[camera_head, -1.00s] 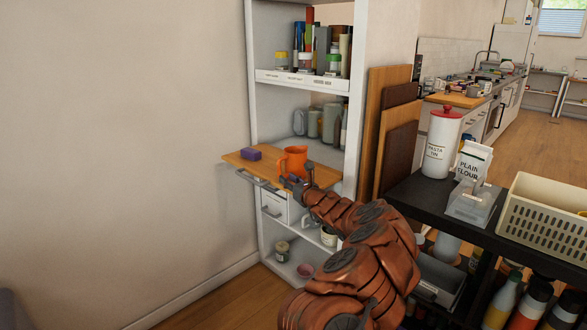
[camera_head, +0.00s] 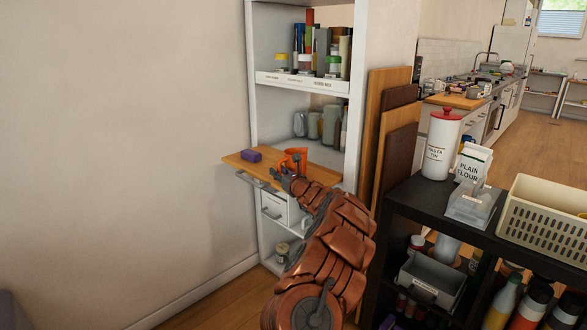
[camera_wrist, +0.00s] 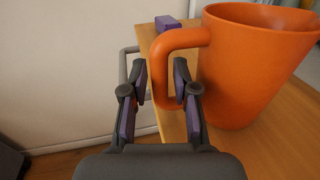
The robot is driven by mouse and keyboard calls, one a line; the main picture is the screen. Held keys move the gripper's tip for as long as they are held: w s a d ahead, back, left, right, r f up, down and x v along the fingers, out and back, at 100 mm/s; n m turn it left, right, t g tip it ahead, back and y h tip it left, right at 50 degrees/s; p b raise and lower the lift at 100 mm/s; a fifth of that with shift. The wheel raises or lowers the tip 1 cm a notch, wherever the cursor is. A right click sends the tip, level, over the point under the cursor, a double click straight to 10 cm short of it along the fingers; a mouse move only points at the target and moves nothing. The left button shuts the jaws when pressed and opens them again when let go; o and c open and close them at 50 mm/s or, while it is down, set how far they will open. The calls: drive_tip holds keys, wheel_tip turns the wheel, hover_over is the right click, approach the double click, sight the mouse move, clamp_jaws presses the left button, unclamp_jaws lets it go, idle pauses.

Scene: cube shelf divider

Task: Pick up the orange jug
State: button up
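The orange jug (camera_head: 296,157) stands upright on a pulled-out wooden board (camera_head: 238,161) of the white shelf unit. In the wrist view the jug (camera_wrist: 250,60) fills the upper right, its handle (camera_wrist: 163,70) pointing left toward me. My gripper (camera_wrist: 160,82) is open. The lower part of the handle shows between its two purple-padded fingers, the right finger lying in front of the gap between handle and body. I cannot tell whether either finger touches it. In the head view my gripper (camera_head: 283,176) is just in front of the jug and hides its lower part.
A purple block (camera_head: 251,156) lies on the board left of the jug. A metal rail (camera_head: 258,182) runs along the board's front. Grey mugs (camera_head: 314,125) stand behind on the shelf. A black cart (camera_head: 440,196) with a pasta tin and flour carton is at right.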

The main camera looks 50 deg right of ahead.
clamp_jaws()
idle(0.3)
drive_tip(key=shift+r, duration=0.1)
idle(0.4)
